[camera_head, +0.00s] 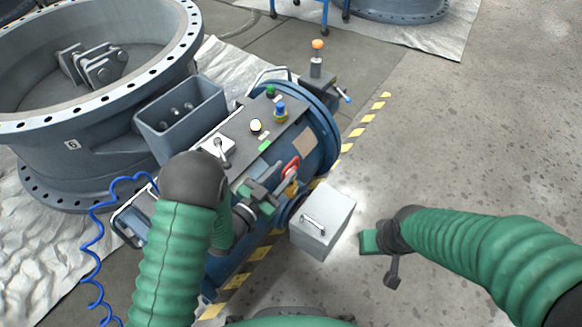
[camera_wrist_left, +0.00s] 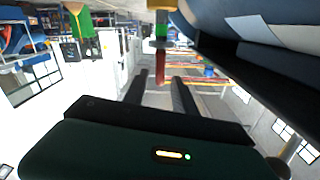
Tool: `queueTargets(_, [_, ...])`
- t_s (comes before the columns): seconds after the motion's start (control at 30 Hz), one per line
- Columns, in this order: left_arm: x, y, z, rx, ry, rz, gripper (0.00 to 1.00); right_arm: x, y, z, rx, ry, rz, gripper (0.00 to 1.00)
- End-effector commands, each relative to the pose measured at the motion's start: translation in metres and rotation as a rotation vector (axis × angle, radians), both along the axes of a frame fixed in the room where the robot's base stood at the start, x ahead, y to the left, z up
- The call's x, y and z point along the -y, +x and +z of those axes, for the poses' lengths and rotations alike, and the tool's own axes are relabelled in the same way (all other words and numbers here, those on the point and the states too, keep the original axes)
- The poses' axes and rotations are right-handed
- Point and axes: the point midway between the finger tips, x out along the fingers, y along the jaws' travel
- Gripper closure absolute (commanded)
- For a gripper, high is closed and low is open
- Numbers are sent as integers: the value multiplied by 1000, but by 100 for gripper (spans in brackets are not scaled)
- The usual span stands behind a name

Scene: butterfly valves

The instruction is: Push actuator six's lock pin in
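The actuator (camera_head: 325,140) is a blue cylinder with a dark top panel, beside a large grey valve ring (camera_head: 72,145) bearing a label that looks like a 6. A red part with an orange-yellow piece (camera_head: 291,170), possibly the lock pin, stands at the actuator's near right side. My left gripper (camera_head: 268,192) is just left of it, apparently apart from it. In the left wrist view, my two dark fingers (camera_wrist_left: 160,85) are spread, with a red upright piece (camera_wrist_left: 160,65) beyond or between their tips. My right gripper (camera_head: 370,241) is over the floor at right; its fingers are unclear.
A light grey box with a handle (camera_head: 322,222) stands right of the actuator, close to my left gripper. A grey open bin (camera_head: 181,120), a blue coiled hose (camera_head: 92,240) and an orange-topped post (camera_head: 317,60) are around it. The floor at right is clear.

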Motion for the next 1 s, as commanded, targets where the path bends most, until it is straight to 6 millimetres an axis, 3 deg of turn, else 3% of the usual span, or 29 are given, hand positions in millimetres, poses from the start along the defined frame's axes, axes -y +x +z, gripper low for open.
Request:
queueTargets(0.2, [22, 30, -2, 2, -1, 0, 67, 0, 0, -14, 0, 0, 0, 67])
queueTargets(0.53, [26, 36, 0, -1, 0, 1, 67, 0, 0, -14, 0, 0, 0, 67])
queueTargets(0.8, [26, 36, 0, -1, 0, 2, 100, 0, 0, -14, 0, 0, 0, 67])
queueTargets(1.0, [25, 36, 0, 0, 0, 2, 100, 0, 0, -14, 0, 0, 0, 67])
